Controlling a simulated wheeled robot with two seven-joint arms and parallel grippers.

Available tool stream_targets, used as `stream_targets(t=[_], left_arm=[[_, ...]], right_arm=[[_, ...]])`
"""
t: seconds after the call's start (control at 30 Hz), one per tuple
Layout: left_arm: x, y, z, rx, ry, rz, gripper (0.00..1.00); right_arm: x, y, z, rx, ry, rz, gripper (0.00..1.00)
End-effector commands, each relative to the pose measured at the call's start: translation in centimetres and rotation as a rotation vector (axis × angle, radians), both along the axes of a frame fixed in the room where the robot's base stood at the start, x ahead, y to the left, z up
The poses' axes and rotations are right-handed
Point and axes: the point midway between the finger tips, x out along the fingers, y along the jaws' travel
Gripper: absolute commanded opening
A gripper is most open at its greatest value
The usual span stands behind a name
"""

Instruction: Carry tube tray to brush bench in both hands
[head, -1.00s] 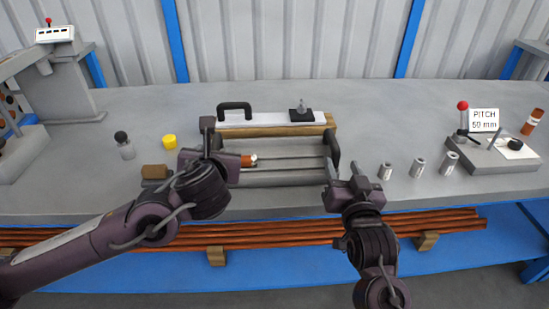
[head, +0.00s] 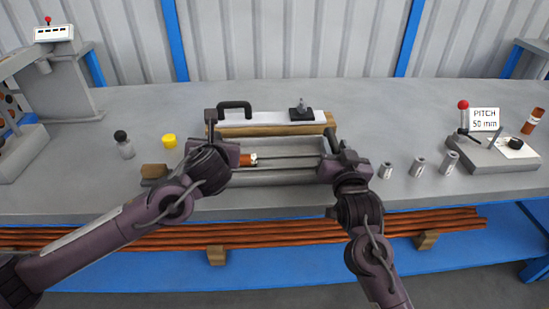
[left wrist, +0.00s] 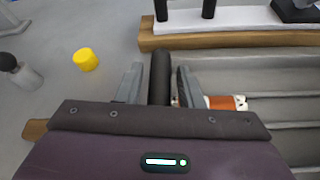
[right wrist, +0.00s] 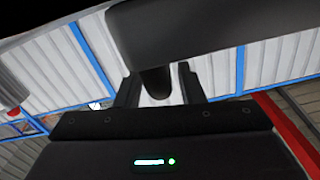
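The tube tray (head: 290,178) is a grey ribbed tray on the bench with a black upright handle at each end. A short copper-orange tube (head: 247,160) with a pale end lies in its left part; it also shows in the left wrist view (left wrist: 222,102). My left gripper (head: 213,143) is at the left handle. In the left wrist view its fingers stand either side of the black handle (left wrist: 160,77), with gaps visible. My right gripper (head: 335,158) is at the right handle. In the right wrist view its open fingers straddle a dark handle part (right wrist: 155,82).
Behind the tray lies a white-topped wooden block (head: 265,129) with a black handle and a small fixture. A yellow cap (head: 169,141) and a knobbed cylinder (head: 124,145) stand left. Several metal sleeves and a lever device with a PITCH sign (head: 484,119) stand right.

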Motion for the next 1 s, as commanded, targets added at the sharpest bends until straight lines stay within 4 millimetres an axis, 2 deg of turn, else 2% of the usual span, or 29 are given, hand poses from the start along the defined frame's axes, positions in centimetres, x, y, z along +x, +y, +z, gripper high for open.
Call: stream_targets(t=[0.03,0.23,0.27,1.0], left_arm=[[-0.01,0.01,0.01,0.000,0.000,0.000,0.27],[-0.01,0.01,0.01,0.000,0.000,0.000,0.01],[-0.01,0.01,0.01,0.000,0.000,0.000,0.00],[-0.03,-0.01,0.01,0.000,0.000,0.000,0.00]], right_arm=[[-0.01,-0.01,-0.01,0.000,0.000,0.000,0.28],[-0.02,-0.01,-0.01,0.000,0.000,0.000,0.02],[-0.02,0.00,-0.01,0.000,0.000,0.000,0.00],[-0.03,-0.01,-0.04,0.002,0.001,-0.001,0.00]])
